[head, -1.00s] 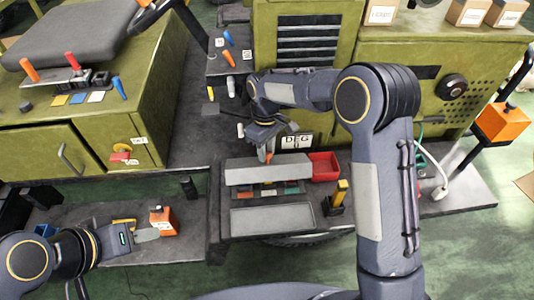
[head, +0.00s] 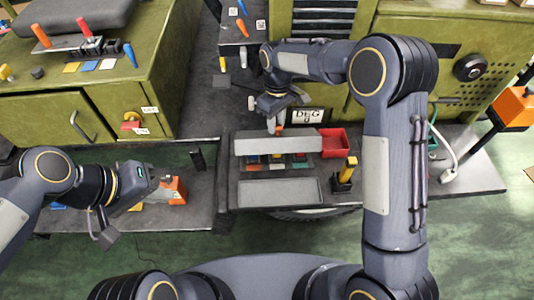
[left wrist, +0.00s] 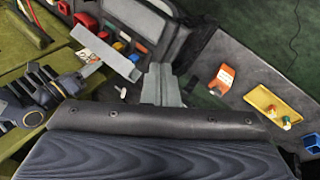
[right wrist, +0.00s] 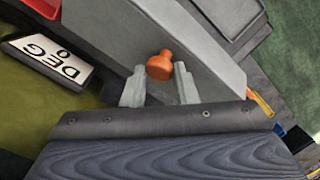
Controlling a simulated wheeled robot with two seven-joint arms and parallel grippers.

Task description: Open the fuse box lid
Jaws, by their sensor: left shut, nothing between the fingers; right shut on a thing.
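The fuse box (head: 278,191) is a grey box at the middle of the head view. Its grey lid (head: 278,143) stands raised at the far side, with coloured fuses (head: 277,162) showing below it. The lid also shows as a tilted slab in the left wrist view (left wrist: 108,52). My right gripper (right wrist: 159,86) is shut on the orange knob (right wrist: 159,66) of the lid; the knob shows at the lid's far edge in the head view (head: 278,130). My left gripper (left wrist: 163,72) is shut and empty, away to the left of the fuse box, by an orange box (head: 177,190).
A red bin (head: 334,142) and a yellow-and-black item (head: 347,171) stand right of the fuse box. A DEG plate (right wrist: 55,60) is beside the lid. A yellow tray (left wrist: 270,105) lies near the orange box. Green cabinets stand behind and left.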

